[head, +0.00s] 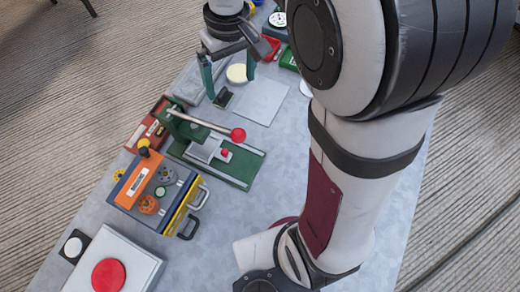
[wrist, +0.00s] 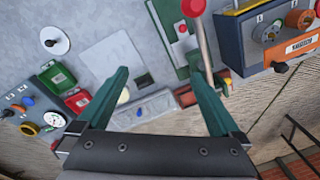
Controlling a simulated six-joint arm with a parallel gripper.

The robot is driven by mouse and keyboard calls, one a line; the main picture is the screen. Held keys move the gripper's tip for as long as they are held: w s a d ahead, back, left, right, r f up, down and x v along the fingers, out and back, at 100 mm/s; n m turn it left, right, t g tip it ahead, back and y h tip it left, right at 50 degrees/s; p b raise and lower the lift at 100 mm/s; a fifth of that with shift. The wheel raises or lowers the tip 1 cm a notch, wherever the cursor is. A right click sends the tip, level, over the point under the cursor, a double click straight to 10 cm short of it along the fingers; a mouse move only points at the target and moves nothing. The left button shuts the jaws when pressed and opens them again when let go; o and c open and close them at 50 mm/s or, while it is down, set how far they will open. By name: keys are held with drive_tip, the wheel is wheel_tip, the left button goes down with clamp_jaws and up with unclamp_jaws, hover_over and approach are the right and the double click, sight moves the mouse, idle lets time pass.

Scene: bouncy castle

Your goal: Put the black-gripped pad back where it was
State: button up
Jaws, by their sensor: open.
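The black-gripped pad (head: 223,98) appears as a small dark block on the grey table, beside a pale square sheet (head: 262,101). In the wrist view the dark pad (wrist: 145,80) shows between the two fingers, nearer the left one, by the edge of the sheet (wrist: 107,60). My gripper (head: 230,88) has teal fingers spread wide, with nothing held. The open fingers (wrist: 160,74) also show in the wrist view. I cannot tell how far above the pad the fingertips are.
A green press (head: 215,150) with a red-knobbed lever stands close by. A cream disc (head: 237,73) and a grey tray (head: 190,82) lie near my gripper. An orange and blue control box (head: 155,190) and a red button box (head: 108,274) stand nearer. Bare table lies right of the press.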

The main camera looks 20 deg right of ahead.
drive_tip(key=s+m+y, duration=0.1)
drive_tip(key=s+m, duration=0.7)
drive_tip(key=s, duration=1.3)
drive_tip(key=shift+s+a+f+m, duration=0.2)
drive_tip(key=shift+a+m, duration=0.1)
